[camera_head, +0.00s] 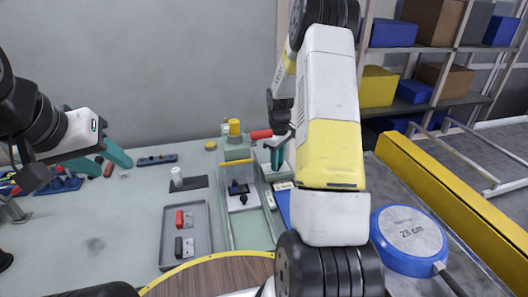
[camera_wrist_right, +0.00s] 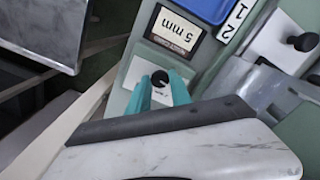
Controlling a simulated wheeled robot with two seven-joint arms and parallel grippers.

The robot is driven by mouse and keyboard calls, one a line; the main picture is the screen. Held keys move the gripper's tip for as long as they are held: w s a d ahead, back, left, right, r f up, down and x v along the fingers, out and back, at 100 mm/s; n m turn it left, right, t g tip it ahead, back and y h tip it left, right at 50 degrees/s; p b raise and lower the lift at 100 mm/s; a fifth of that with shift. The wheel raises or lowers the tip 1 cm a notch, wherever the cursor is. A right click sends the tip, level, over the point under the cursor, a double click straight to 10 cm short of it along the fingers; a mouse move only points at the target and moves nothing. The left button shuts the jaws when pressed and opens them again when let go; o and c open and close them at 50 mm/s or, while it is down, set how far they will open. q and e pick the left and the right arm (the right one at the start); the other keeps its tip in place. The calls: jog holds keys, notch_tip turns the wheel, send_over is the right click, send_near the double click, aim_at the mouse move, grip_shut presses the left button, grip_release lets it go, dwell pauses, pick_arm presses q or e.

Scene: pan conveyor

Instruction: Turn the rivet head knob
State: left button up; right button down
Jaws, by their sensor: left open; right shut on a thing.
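A small black knob (camera_wrist_right: 160,78) sits on a white plate below a "5 mm" label (camera_wrist_right: 173,30) in the right wrist view; I take it to be the rivet head knob. My right gripper (camera_wrist_right: 160,82) has its teal fingers on either side of this knob and is shut on it. In the head view my right gripper (camera_head: 276,154) reaches down at the machine at the back of the table, and its arm hides much of that area. My left gripper (camera_head: 112,166) is open and empty above the left back of the table.
A second black knob (camera_wrist_right: 305,42) is at the right of the wrist view. A red handle (camera_head: 262,134) is beside my right gripper. A grey tray (camera_head: 203,247) with red and black parts stands in front. A blue "28 cm" pan (camera_head: 408,262) lies at right.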

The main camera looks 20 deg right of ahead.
jog(key=m, duration=1)
jog(key=shift+m, duration=0.3)
dwell(0.4)
jog(key=c, duration=1.2)
grip_release()
jog(key=shift+r, duration=0.1)
notch_tip(320, 180, up, 8)
jog(key=shift+f, duration=0.15)
